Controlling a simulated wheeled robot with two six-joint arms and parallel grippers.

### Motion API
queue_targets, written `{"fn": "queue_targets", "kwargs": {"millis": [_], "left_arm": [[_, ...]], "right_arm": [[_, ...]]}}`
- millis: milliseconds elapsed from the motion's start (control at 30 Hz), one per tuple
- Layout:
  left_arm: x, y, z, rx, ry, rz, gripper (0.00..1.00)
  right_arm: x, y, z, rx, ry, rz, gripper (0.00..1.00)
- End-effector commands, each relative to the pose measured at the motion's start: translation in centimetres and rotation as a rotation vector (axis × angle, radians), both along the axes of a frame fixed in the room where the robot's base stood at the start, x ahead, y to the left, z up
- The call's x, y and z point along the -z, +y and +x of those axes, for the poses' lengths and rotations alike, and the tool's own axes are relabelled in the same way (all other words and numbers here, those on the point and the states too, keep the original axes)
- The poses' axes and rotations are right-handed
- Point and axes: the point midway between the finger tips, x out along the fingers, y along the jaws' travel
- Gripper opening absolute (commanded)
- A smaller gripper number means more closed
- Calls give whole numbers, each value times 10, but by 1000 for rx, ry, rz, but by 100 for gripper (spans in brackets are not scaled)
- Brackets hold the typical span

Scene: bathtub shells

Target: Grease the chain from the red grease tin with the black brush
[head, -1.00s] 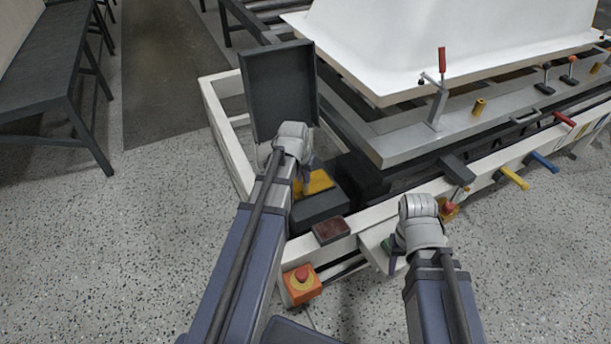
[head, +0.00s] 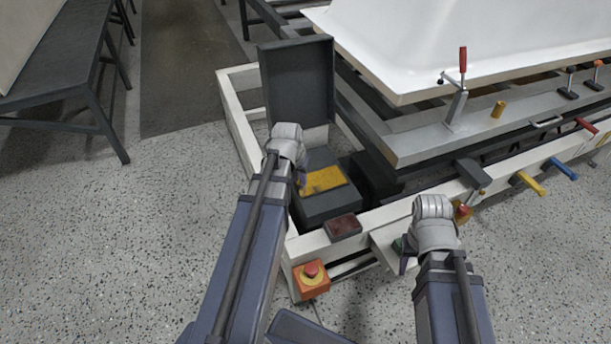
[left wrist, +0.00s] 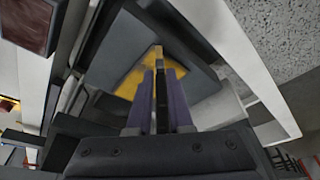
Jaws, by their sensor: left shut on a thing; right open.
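My left gripper (head: 301,182) is over the opened dark box, at the left part of its yellow area (head: 326,180). In the left wrist view its two purple fingers (left wrist: 161,97) are shut on the black brush (left wrist: 161,115), which points at the yellow area; its tip looks tan. I cannot tell whether the tip touches. No chain links can be made out. The red grease tin (head: 342,227), a dark red block shape, sits on the white frame's near corner; it also shows in the left wrist view (left wrist: 28,22). My right gripper (head: 404,258) is open, beside the white frame's front.
The box's raised dark lid (head: 297,85) stands behind my left gripper. An orange box with a red button (head: 312,276) is at the frame corner. A white tub shell (head: 420,45) rests behind on a grey rail with a red-handled clamp (head: 462,75).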

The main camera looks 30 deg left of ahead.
Motion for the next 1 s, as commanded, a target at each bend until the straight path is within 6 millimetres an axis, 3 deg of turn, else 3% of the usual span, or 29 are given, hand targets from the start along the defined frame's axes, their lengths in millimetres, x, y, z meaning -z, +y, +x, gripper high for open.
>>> {"fn": "queue_targets", "kwargs": {"millis": [400,1000], "left_arm": [[0,4,-4,0,2,1,0],[-55,3,-4,0,1,0,0]], "right_arm": [[0,1,0,-5,0,4,50],[-55,-1,0,5,1,-3,50]]}}
